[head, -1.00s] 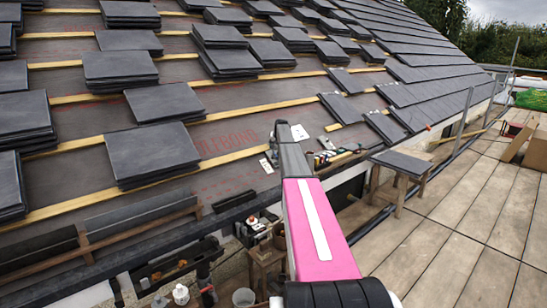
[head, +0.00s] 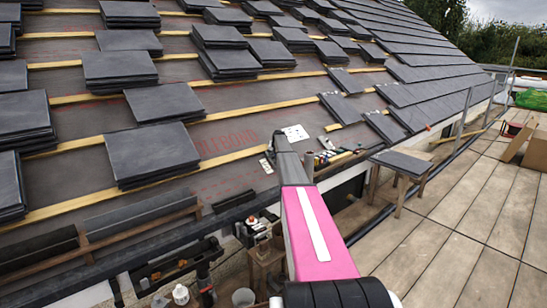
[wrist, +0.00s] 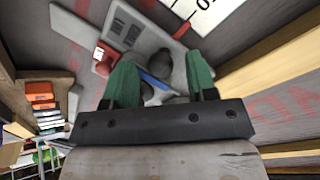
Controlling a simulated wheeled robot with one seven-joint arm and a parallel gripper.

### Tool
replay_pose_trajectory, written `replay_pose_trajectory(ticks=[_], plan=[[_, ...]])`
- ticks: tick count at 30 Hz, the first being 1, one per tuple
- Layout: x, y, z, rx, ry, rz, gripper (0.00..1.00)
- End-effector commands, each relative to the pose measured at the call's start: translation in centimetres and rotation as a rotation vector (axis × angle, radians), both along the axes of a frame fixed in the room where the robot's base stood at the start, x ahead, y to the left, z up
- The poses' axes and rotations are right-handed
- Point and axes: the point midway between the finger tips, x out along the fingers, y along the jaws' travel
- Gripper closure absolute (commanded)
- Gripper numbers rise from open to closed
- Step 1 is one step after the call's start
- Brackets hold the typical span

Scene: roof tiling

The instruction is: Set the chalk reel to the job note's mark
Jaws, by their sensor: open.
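My gripper (wrist: 158,62) shows in the wrist view with two green fingers apart. Between them is a grey device, seemingly the chalk reel (wrist: 178,75), with a dark rounded part and a blue bar. The fingers stand on either side of it; I cannot tell whether they touch it. A white card with black print (wrist: 205,10), possibly the job note, is cut off by the top edge; its mark is not readable. In the head view a white card (head: 296,133) lies on the roof membrane just beyond my arm's end. My gripper's fingers are hidden there.
Small tools (head: 335,157) lie right of my arm's end. Stacked slates (head: 150,153) stand to the left on the battens. A small trestle table (head: 401,162) stands on the scaffold boards at right. A red part (wrist: 105,60) sits beside the left finger.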

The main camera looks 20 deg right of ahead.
Motion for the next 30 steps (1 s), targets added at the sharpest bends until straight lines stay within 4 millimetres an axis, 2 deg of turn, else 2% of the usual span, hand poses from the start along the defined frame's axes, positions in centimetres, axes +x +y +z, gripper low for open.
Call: replay_pose_trajectory(ticks=[8,13,19,26,30], plan=[[0.1,0.0,-0.2,0.000,-0.001,0.000,0.48],[0.1,0.0,-0.2,0.000,-0.001,0.000,1.00],[-0.3,-0.1,-0.5,0.000,-0.001,0.000,1.00],[-3.0,-1.0,-2.3,-0.001,0.000,0.000,1.00],[-3.1,-1.1,-2.5,-0.001,0.000,0.001,1.00]])
